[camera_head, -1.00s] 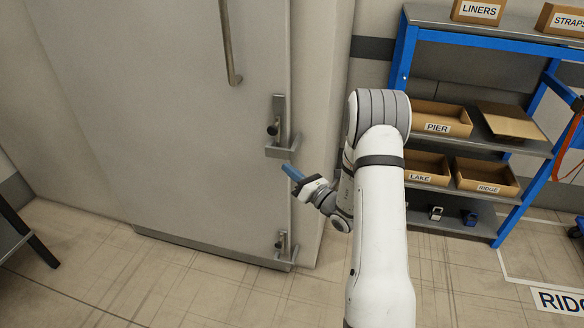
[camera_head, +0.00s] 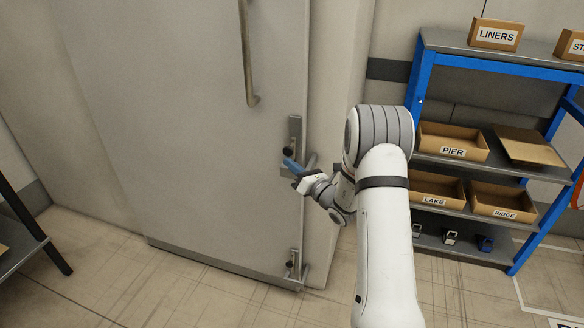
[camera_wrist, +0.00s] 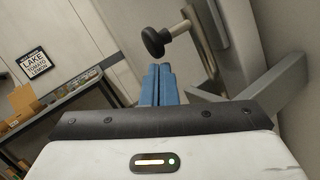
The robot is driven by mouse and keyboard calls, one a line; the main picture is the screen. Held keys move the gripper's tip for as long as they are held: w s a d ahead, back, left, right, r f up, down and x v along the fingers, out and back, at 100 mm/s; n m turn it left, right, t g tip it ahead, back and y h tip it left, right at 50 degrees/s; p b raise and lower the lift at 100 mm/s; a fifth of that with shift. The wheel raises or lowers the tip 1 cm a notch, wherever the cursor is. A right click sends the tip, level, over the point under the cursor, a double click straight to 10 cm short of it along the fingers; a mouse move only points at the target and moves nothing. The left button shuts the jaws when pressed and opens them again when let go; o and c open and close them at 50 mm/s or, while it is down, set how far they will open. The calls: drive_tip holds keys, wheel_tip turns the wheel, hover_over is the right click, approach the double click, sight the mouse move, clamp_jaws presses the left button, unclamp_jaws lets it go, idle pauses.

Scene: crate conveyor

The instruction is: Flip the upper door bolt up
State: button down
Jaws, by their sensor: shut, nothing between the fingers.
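The upper door bolt (camera_head: 296,128) is a grey metal fitting on the right edge of the pale door. In the wrist view its black knob (camera_wrist: 155,42) sits on a short metal rod, in front of a grey plate and bracket. My gripper (camera_head: 289,162) has blue fingers, shut and empty, in front of the bolt's lower part and hiding some of it. In the wrist view the fingertips (camera_wrist: 158,72) lie just below the knob in the picture, with a small gap between them. Whether they touch the bracket is unclear.
The door (camera_head: 200,130) has a long vertical handle (camera_head: 247,55) and a lower bolt (camera_head: 293,264). Right of my arm stands a blue-framed shelf (camera_head: 418,85) with labelled boxes. A dark table (camera_head: 22,240) edges in at the left. The floor before the door is clear.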

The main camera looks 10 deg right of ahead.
sight(292, 144)
wheel_tip(292, 144, up, 8)
drive_tip(key=p, duration=0.2)
drive_tip(key=shift+f+p, duration=0.15)
drive_tip(key=shift+p, duration=0.25)
wheel_tip(292, 144, down, 5)
drive_tip(key=s+a+b, duration=0.1)
drive_tip(key=b, duration=0.3)
drive_tip(key=r+v, duration=0.1)
drive_tip(key=v, duration=0.8)
drive_tip(key=shift+s+d, duration=0.2)
drive_tip(key=shift+s, duration=0.2)
drive_tip(key=shift+f, duration=0.1)
